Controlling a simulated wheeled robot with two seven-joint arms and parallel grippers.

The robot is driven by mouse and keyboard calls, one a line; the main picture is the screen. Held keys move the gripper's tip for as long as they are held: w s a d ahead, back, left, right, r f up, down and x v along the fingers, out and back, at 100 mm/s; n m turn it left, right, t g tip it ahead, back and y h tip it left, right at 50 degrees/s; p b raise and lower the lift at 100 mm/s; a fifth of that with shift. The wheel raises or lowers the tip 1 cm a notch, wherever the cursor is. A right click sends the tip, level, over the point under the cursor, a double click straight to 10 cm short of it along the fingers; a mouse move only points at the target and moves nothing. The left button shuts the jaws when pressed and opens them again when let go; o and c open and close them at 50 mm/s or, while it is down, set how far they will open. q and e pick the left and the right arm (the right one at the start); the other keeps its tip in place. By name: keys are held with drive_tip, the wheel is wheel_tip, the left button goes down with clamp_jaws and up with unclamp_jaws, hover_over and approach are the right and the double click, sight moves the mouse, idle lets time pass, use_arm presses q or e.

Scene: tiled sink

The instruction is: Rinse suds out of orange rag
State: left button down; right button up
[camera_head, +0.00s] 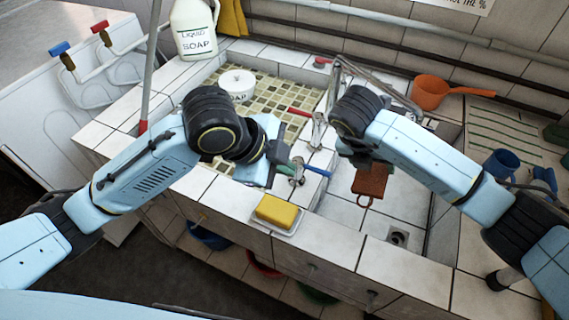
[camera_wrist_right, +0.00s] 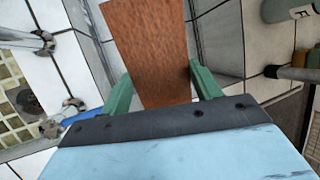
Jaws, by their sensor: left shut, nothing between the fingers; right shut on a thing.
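The orange rag (camera_head: 370,182) hangs over the right sink basin in the head view. It fills the top middle of the right wrist view (camera_wrist_right: 150,45) as a rust-orange sheet. My right gripper (camera_wrist_right: 157,80) is shut on it, with green fingers on either side. No suds show on the visible part. My left gripper (camera_head: 287,168) is shut and empty beside the blue tap handle (camera_head: 318,171); I cannot tell whether it touches it. A red tap handle (camera_head: 299,112) sits farther back. The metal spout (camera_head: 375,80) is partly hidden behind my right arm. I see no running water.
A yellow sponge (camera_head: 276,211) lies in a white dish on the front ledge. A soap bottle (camera_head: 195,28) and white round container (camera_head: 237,84) stand at the back left. An orange ladle (camera_head: 430,93) lies behind my right arm. The basin's drain (camera_head: 397,237) is uncovered.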

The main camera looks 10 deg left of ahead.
drive_tip(key=shift+r, duration=0.1)
idle(0.4)
drive_tip(key=s+a+r+p, duration=0.2)
drive_tip(key=a+r+p, duration=0.1)
drive_tip(key=a+r, duration=0.1)
drive_tip(key=shift+s+a, duration=0.15)
drive_tip(key=shift+a, duration=0.1)
drive_tip(key=shift+f, duration=0.1)
idle(1.2)
